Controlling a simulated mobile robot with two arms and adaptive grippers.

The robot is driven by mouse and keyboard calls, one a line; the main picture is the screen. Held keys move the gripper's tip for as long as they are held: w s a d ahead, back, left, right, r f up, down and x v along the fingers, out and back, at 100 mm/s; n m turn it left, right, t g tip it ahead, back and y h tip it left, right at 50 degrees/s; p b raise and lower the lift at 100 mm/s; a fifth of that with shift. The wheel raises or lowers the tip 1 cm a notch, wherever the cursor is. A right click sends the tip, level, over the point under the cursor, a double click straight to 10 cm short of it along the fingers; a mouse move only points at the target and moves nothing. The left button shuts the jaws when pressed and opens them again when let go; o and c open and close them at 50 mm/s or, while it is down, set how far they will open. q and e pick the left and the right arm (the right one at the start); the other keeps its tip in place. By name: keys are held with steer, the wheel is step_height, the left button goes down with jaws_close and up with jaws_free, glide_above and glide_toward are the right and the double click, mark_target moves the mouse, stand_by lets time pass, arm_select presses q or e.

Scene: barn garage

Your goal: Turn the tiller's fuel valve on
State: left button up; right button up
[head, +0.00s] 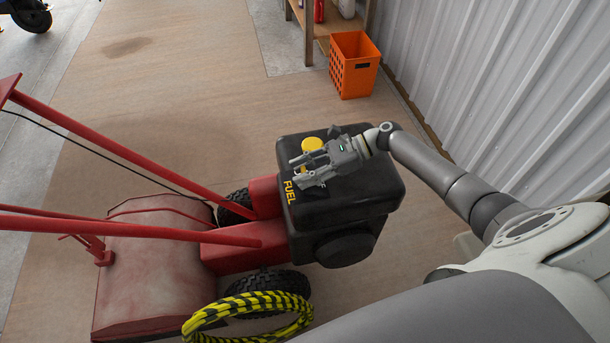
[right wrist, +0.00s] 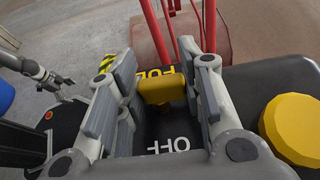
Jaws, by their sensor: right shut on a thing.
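The red tiller (head: 165,240) stands with its black engine housing (head: 345,220) at the right. A yellow fuel valve handle (right wrist: 162,88) sits on the housing's top, between the letters FUEL and the word OFF (right wrist: 170,146). My right gripper (head: 305,170) is over the housing top, shut on the handle, which lies crosswise between its fingers in the right wrist view. The handle partly covers FUEL; no ON mark is readable. A round yellow cap (head: 312,144) sits beside the gripper. My left gripper (right wrist: 62,82) shows small at the left of the right wrist view; its jaws are unclear.
A yellow-and-black coiled hose or rope (head: 250,312) is in front of the tiller. An orange crate (head: 353,68) stands by a wooden shelf (head: 308,30) at the back. A corrugated wall (head: 500,90) runs along the right. The floor behind the tiller is clear.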

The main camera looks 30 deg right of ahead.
steer(key=shift+a, duration=0.1)
stand_by(0.5)
steer(key=o, duration=1)
steer(key=shift+o, duration=0.2)
steer(key=v, duration=1.2)
steer(key=shift+w+f, duration=0.1)
steer(key=shift+w, duration=0.1)
